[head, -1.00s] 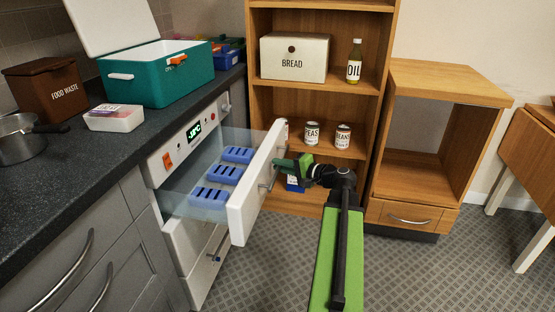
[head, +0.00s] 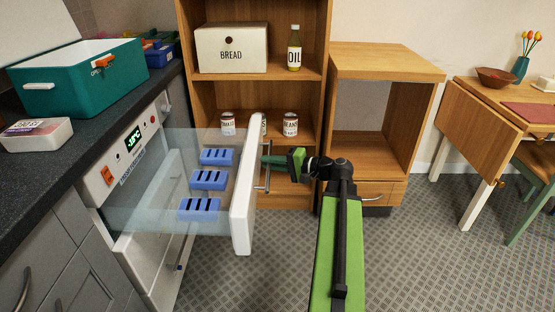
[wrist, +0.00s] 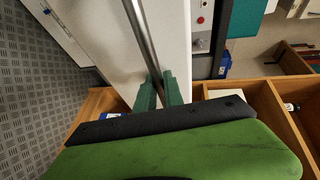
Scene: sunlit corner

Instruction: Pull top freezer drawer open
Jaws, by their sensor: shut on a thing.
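The top freezer drawer (head: 243,190) stands well out from the white freezer (head: 128,160). It has a white front and clear sides, and several blue trays (head: 207,179) lie inside it. My gripper (head: 268,160) is at the outer face of the drawer front, shut on the metal bar handle (head: 267,178). In the wrist view the two green fingers (wrist: 158,88) close around the handle bar (wrist: 143,40), against the white drawer front (wrist: 95,35). The fingertips are partly hidden in the head view.
A lower freezer drawer (head: 150,268) is shut. A wooden shelf unit (head: 322,95) with cans, a bread box (head: 231,48) and an oil bottle (head: 294,48) stands behind. The patterned floor (head: 430,260) to the right is clear up to a wooden table (head: 497,125).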

